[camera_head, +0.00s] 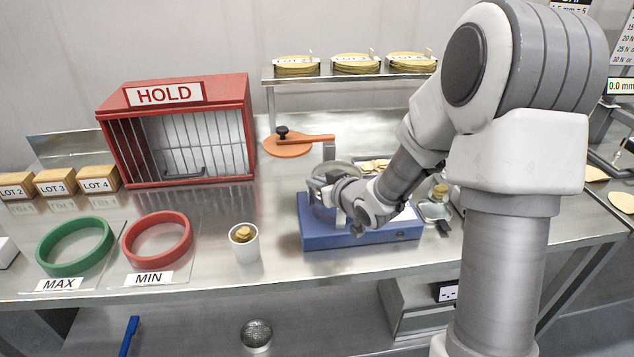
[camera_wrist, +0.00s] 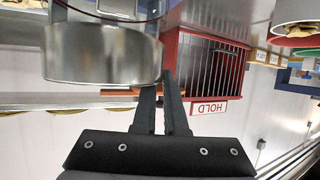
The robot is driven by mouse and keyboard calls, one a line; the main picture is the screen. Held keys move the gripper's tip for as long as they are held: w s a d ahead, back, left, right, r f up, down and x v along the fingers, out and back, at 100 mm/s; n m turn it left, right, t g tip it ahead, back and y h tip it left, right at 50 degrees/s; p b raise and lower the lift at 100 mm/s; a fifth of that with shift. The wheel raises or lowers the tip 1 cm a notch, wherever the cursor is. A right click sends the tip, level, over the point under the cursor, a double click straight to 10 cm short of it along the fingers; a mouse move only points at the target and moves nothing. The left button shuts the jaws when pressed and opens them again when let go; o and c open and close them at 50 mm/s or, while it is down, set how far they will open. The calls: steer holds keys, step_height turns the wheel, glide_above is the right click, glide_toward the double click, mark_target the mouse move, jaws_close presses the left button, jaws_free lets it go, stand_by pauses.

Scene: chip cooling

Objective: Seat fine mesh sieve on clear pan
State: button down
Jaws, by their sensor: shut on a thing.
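My gripper (camera_head: 335,192) is over the blue base unit (camera_head: 350,240) on the steel bench. It is shut on the edge of a round metal sieve (camera_head: 338,169), beside its wall. The wrist view is upside down; there the shiny sieve wall (camera_wrist: 95,56) stands left of my two close-set fingers (camera_wrist: 168,85). A clear round part, apparently the clear pan (camera_wrist: 112,12), shows at the top of that view, below the sieve in the room. My gripper partly hides this area in the head view. I cannot tell whether sieve and pan touch.
A red HOLD cage (camera_head: 178,130) stands behind left. An orange paddle (camera_head: 288,146) lies behind the base unit. A white cup (camera_head: 244,242), a red ring (camera_head: 157,239) and a green ring (camera_head: 75,247) are left. A small tray (camera_head: 434,211) is right. A mesh-topped round item (camera_head: 256,335) sits below.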

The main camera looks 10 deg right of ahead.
steer(key=shift+f+b, duration=0.75)
steer(key=shift+f, duration=0.1)
stand_by(0.5)
steer(key=c, duration=0.9)
jaws_free()
steer(key=shift+s, duration=0.1)
